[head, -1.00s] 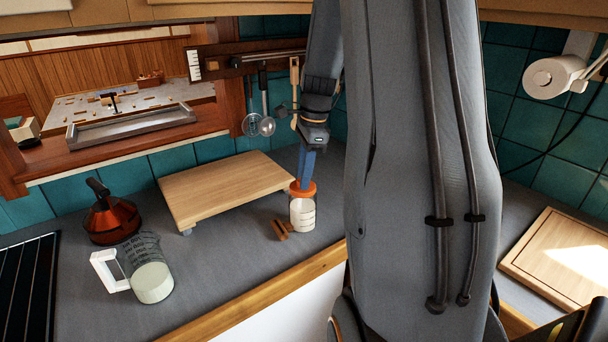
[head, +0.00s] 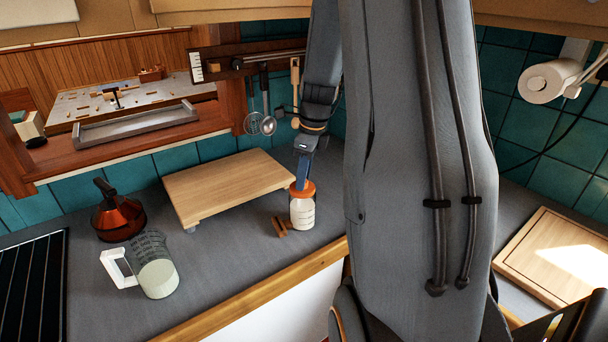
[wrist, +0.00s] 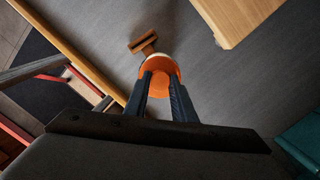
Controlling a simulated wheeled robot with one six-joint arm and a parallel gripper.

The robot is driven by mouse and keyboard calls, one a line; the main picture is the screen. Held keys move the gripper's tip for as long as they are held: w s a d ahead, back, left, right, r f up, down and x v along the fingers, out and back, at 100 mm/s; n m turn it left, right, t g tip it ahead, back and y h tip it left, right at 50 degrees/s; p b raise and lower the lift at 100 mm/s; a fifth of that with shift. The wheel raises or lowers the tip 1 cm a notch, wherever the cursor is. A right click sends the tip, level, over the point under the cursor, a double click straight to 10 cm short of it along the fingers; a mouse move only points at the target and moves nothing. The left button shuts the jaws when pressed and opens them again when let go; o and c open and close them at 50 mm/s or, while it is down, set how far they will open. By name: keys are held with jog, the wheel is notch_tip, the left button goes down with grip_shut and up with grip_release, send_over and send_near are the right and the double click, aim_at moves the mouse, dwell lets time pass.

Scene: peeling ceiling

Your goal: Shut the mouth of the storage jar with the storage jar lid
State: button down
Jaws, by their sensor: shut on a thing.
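The storage jar (head: 302,214) is clear with pale contents and stands upright on the grey counter. The orange storage jar lid (head: 302,190) is at the jar's mouth, and I cannot tell whether it sits flush. My gripper (head: 303,178) comes down from above and is shut on the lid. In the wrist view the lid (wrist: 160,76) lies between the two fingers of my gripper (wrist: 160,82). A thin pale strip of the jar (wrist: 160,56) shows past the lid's far edge; the lid hides the rest of the mouth.
A small brown wooden object (head: 279,226) lies just left of the jar. A raised wooden board (head: 228,180) stands behind it. A measuring jug (head: 157,272) and a red-brown kettle (head: 118,217) stand farther left. The counter's wooden front edge (head: 260,292) runs close in front.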

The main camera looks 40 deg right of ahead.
jog(key=c, duration=1.4)
grip_release()
jog(key=shift+f, duration=0.1)
jog(key=shift+d+r+b, duration=0.1)
jog(key=shift+r+b, duration=0.2)
jog(key=shift+r, duration=0.3)
jog(key=r, duration=0.2)
jog(key=r+b, duration=0.1)
jog(key=r, duration=0.1)
jog(key=r+b, duration=0.1)
jog(key=r, duration=0.1)
jog(key=shift+s+d+r, duration=0.15)
jog(key=shift+s+d, duration=0.1)
jog(key=shift+s, duration=0.15)
notch_tip(320, 180, up, 4)
jog(key=p, duration=0.3)
jog(key=shift+r, duration=0.15)
jog(key=shift+s, duration=0.15)
